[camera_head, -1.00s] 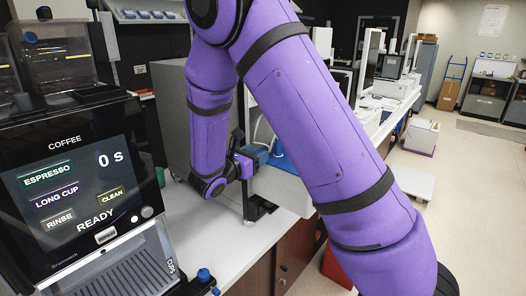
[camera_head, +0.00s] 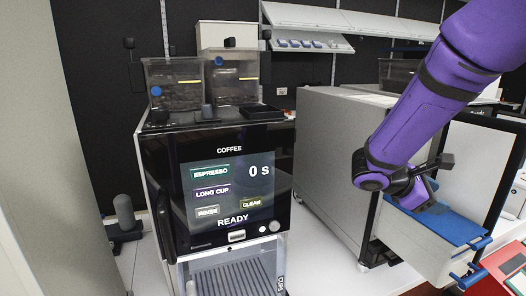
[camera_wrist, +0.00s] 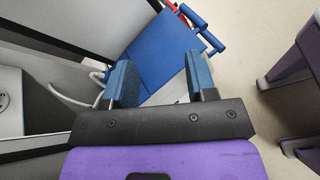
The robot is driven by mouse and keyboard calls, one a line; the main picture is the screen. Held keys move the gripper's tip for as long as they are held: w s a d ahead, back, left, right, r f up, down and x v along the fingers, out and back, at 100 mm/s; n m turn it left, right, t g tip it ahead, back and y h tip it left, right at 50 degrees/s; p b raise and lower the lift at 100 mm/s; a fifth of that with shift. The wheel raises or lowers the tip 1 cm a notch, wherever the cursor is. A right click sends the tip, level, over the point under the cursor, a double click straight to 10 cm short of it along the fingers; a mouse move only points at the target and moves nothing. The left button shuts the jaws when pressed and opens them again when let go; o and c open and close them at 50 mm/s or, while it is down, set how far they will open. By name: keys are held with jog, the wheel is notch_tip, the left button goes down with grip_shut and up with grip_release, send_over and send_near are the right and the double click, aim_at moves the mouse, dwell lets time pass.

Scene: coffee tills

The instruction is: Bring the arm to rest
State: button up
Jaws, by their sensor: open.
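My purple arm reaches in from the upper right in the head view and bends down at the wrist, in front of the grey cabinet's right side. My gripper shows in the wrist view (camera_wrist: 160,82), with its two blue-padded fingers apart and nothing between them. In the head view the fingers are mostly hidden behind my wrist. Below and beyond the fingers is a flat blue panel (camera_wrist: 165,50) with blue handles, which also shows in the head view (camera_head: 440,220) on top of a white box.
A coffee machine (camera_head: 215,150) with a lit screen reading READY and 0 s stands at the centre left. A grey cabinet (camera_head: 330,160) stands beside it. A red and white item (camera_head: 505,265) lies at the lower right. A shelf (camera_head: 310,25) hangs behind.

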jog(key=s+a+r+m+t+y, duration=0.2)
jog(key=s+a+r+m+y, duration=0.2)
jog(key=s, duration=0.6)
jog(key=s+a+r+m+t+y, duration=0.3)
jog(key=s+r+m+y, duration=0.3)
jog(key=s+m+y, duration=0.3)
jog(key=shift+s+a+r+m, duration=0.15)
jog(key=shift+s+a+m, duration=0.25)
jog(key=shift+s+a, duration=0.25)
